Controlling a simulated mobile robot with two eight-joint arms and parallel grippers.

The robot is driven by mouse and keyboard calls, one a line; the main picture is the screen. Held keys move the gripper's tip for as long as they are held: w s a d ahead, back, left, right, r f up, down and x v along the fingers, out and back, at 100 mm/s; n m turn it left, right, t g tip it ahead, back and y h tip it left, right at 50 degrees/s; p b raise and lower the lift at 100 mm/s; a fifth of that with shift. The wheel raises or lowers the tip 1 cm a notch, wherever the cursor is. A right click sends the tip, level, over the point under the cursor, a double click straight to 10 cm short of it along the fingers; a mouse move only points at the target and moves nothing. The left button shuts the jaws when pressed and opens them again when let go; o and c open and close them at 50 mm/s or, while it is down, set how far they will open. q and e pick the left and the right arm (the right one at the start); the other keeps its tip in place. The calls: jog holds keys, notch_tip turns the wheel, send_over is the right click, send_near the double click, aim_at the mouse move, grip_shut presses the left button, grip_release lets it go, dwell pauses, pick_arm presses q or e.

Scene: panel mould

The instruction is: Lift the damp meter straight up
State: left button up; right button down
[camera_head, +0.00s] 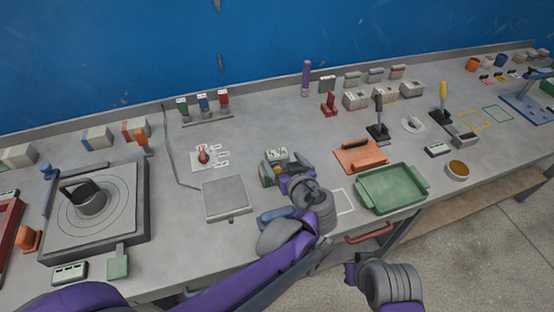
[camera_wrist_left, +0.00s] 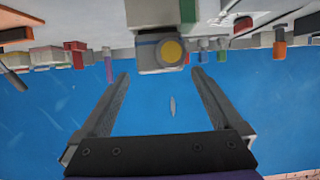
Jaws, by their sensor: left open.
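The damp meter (camera_head: 277,155), a small grey box with a pale display, stands on the grey bench near the middle. My left gripper (camera_head: 281,178) is just in front of it and hides part of its near side. The left wrist view, which is upside down, shows the meter (camera_wrist_left: 148,53) with a round yellow part facing me. There the open left gripper (camera_wrist_left: 160,74) has one finger on each side, with the meter in line with the gap at the tips. I see no contact. My right gripper (camera_head: 352,272) is low, off the bench's front edge; its jaws are unclear.
A square grey plate (camera_head: 228,198) lies left of the meter. An orange board (camera_head: 361,158) and a green tray (camera_head: 393,190) are to the right. A small white card set with a red part (camera_head: 204,157) lies behind left. The bench behind the meter is mostly clear.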

aim_at(277, 153)
pick_arm(q)
jog(key=x, duration=0.5)
jog(key=shift+w+a+r, duration=0.1)
jog(key=shift+r, duration=0.1)
jog(key=shift+c, duration=1.1)
grip_shut()
